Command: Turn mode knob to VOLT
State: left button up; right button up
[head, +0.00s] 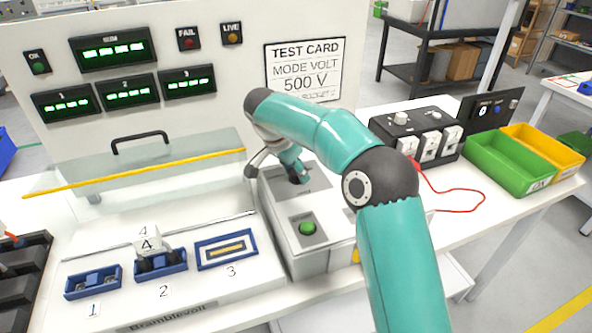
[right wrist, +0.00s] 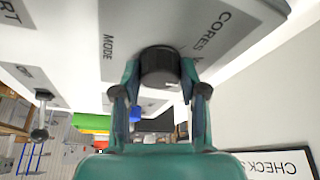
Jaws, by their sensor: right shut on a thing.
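The mode knob (right wrist: 160,66) is a dark round knob on the pale face of the tester box (head: 284,222). Printed words MODE and CORES show beside it in the right wrist view; I cannot read which setting it points to. My right gripper (right wrist: 160,92) is shut on the knob, one finger on each side. In the head view my right gripper (head: 298,175) reaches down onto the top of the box and mostly hides the knob. The test card (head: 304,70) reads MODE VOLT, 500 V. My left gripper is not in view.
A green button (head: 307,228) sits on the box's near face. A clear hinged cover (head: 140,165) and numbered blue holders (head: 93,282) lie left. A black socket unit (head: 415,135), a red lead (head: 465,209) and a green bin (head: 508,163) stand right.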

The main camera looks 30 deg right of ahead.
jog(key=shift+r, duration=0.1)
jog(key=o, duration=1.1)
jog(key=shift+o, duration=0.2)
jog(key=v, duration=1.1)
jog(key=shift+a+r, duration=0.15)
jog(key=shift+r, duration=0.25)
